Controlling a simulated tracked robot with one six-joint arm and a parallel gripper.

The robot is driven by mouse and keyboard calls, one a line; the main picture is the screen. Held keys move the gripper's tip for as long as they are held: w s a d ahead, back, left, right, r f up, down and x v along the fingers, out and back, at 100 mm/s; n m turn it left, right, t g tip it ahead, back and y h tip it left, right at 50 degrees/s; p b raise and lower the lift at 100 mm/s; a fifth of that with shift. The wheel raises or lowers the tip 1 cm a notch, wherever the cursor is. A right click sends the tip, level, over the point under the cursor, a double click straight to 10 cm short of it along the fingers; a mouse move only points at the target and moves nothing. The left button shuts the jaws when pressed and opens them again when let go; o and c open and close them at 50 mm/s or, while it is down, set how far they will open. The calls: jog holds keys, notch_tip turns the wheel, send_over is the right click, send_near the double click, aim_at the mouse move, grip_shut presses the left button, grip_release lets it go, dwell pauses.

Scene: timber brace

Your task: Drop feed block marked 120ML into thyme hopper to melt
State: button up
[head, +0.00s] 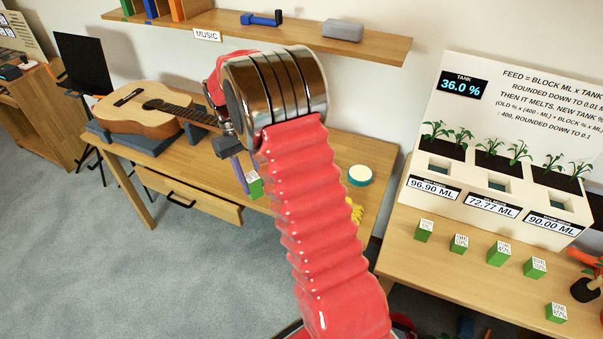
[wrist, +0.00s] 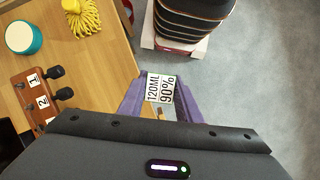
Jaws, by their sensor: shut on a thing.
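My gripper (wrist: 160,102) has purple fingers and is shut on a block (wrist: 160,87) whose white label reads 120ML and 90%. In the head view the same block (head: 255,187) is green with a white label, beside a purple finger (head: 239,176), over the wooden desk with the guitar. The white planter unit (head: 480,200) at right has three openings, with displays reading 96.90 ML, 72.77 ML and 90.00 ML. Herb plants stand behind the openings.
A panel (head: 464,86) on the unit reads TANK 36.0 %. Several other green labelled blocks (head: 499,252) stand on the bench before the unit. A guitar (head: 150,106) lies on the desk. A teal-sided round tub (wrist: 23,38) and a yellow mop-like thing (wrist: 82,17) are near my gripper.

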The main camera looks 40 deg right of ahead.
jog(key=w+a, duration=0.2)
jog(key=a, duration=0.8)
jog(key=shift+w+r, duration=0.2)
jog(key=shift+w, duration=0.1)
jog(key=shift+a, duration=0.1)
